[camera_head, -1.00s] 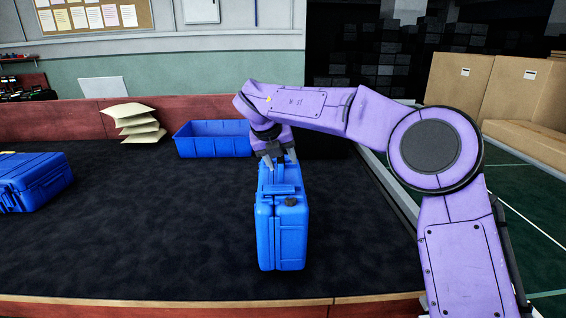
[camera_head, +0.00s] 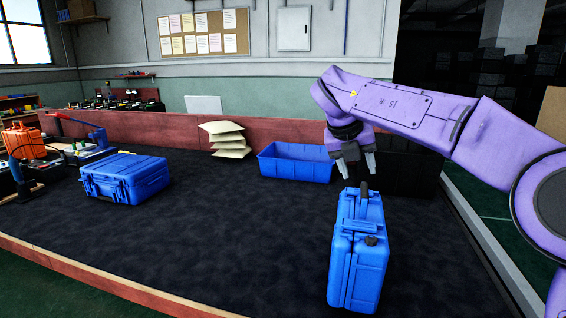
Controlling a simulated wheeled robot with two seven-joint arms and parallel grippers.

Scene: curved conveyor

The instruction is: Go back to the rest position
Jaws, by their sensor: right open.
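My right gripper (camera_head: 356,170) is open, fingers pointing down, just above the upright blue case (camera_head: 358,250). The fingertips are close to the case's dark raised handle (camera_head: 364,189), and nothing is held between them. The case stands on the dark surface (camera_head: 230,235) of the conveyor. My right arm comes in from the right side of the picture. My left gripper does not show.
Another blue case (camera_head: 125,178) lies flat at the left. A blue bin (camera_head: 296,162) and stacked beige envelopes (camera_head: 226,140) stand by the red back wall (camera_head: 270,136). A black bin (camera_head: 405,172) is behind my arm. Orange gear (camera_head: 23,140) is far left. The middle surface is clear.

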